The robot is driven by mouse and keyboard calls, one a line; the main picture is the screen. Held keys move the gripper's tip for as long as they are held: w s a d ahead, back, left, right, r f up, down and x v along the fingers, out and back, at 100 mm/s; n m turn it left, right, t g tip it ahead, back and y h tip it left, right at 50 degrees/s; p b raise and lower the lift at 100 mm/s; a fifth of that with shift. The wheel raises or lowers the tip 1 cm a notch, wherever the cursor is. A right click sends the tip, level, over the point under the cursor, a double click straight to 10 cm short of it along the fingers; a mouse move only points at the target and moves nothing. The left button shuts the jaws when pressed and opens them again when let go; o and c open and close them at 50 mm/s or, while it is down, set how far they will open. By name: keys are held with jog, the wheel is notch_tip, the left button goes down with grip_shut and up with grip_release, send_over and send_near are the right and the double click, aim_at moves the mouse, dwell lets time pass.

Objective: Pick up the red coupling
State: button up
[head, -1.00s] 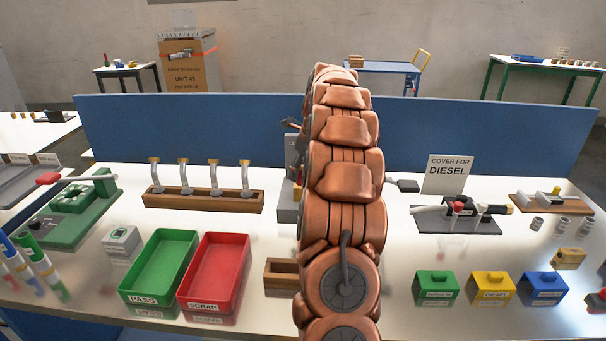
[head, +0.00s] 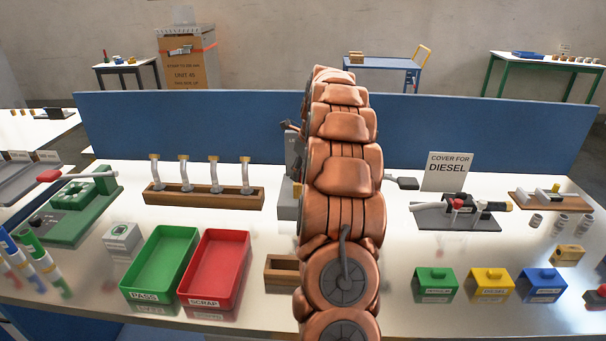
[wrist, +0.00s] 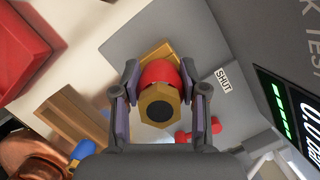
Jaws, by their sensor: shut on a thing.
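The red coupling (wrist: 160,74) shows in the wrist view, with a red body and a brass hex end that has a dark round opening facing the camera. My gripper (wrist: 160,86) is shut on it, one finger on each side. Another brass part (wrist: 158,54) shows just beyond the coupling, above a grey plate; I cannot tell whether the two touch. In the head view my copper-coloured arm hides the gripper and the coupling.
The wrist view shows a test unit (wrist: 290,75) with a display close on the right, a red lever (wrist: 200,131) beside a "SHUT" label, and a wooden holder (wrist: 75,118). The green PASS tray (head: 160,265) and red SCRAP tray (head: 215,270) stand left of my arm.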

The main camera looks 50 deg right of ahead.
grip_shut()
jog(key=shift+r+b, duration=0.5)
jog(key=shift+r, duration=0.75)
jog(key=shift+s+r, duration=0.1)
jog(key=shift+r, duration=0.4)
jog(key=s+a+r+b, duration=0.2)
jog(key=s+a+b, duration=0.35)
jog(key=s, duration=0.85)
jog(key=shift+s+a+r+p, duration=0.1)
jog(key=shift+a+r+p, duration=0.05)
jog(key=shift+r+p, duration=0.6)
jog(key=shift+a+r+p, duration=0.2)
jog(key=shift+r+p, duration=0.35)
jog(key=shift+r, duration=0.4)
jog(key=shift+s+a+r+p, duration=0.1)
jog(key=shift+a+r+p, duration=0.05)
jog(key=shift+r+p, duration=0.6)
